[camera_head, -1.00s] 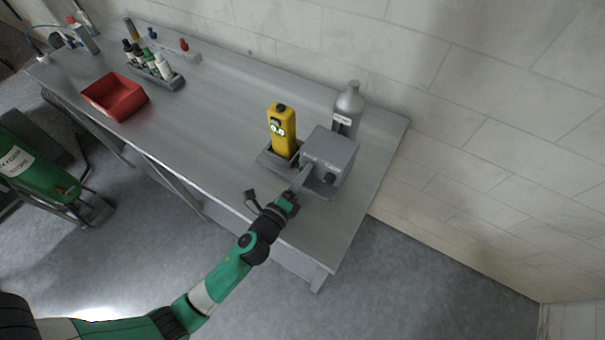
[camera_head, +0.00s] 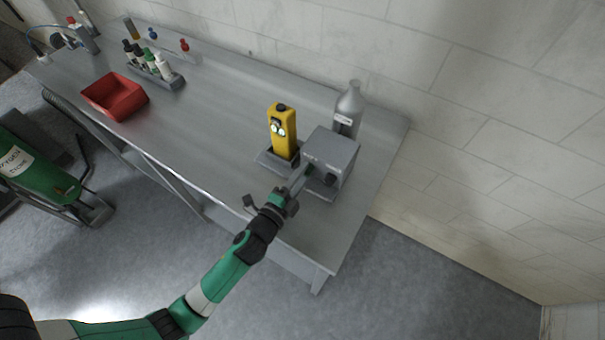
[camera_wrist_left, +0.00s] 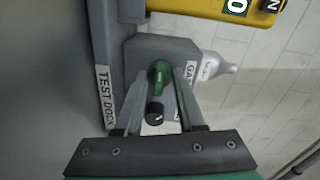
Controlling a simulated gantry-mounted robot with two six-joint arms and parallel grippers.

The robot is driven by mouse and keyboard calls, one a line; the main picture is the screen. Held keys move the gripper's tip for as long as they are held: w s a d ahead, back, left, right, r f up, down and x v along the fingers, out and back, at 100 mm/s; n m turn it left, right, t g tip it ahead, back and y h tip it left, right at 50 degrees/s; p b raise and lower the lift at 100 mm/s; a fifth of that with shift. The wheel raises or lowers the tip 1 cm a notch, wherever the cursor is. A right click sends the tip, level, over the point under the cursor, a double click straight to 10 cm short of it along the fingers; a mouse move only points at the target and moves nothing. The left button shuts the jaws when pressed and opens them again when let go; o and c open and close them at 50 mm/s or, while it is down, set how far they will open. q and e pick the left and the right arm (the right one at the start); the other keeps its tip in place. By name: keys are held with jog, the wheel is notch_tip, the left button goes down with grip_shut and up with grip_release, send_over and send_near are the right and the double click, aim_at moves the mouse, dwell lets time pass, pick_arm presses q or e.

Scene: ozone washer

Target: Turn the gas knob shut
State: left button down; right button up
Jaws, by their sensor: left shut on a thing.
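The grey gas box (camera_head: 335,150) stands near the right end of the bench. On its front are a green knob (camera_wrist_left: 158,75) and a black knob (camera_wrist_left: 154,113). A label starting "GA" (camera_wrist_left: 189,72) is partly hidden by a finger, so I cannot read it fully. My left gripper (camera_head: 304,170) reaches the box front from the lower left. In the left wrist view its two fingers (camera_wrist_left: 160,76) are shut on the green knob, one on each side. The black knob (camera_head: 331,179) lies apart from the fingertips. My right gripper is not in view.
A yellow meter (camera_head: 282,135) stands in the grey test dock (camera_head: 266,161), left of the box. A grey bottle (camera_head: 348,105) stands behind the box. A red bin (camera_head: 115,96) and a rack of small bottles (camera_head: 170,80) are further left. The bench middle is clear.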

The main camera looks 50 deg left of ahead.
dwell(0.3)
pick_arm(q)
jog(key=c, duration=0.5)
grip_release()
jog(key=b+v, duration=0.2)
jog(key=v, duration=0.9)
jog(key=shift+s+d, duration=0.15)
jog(key=shift+s, duration=0.15)
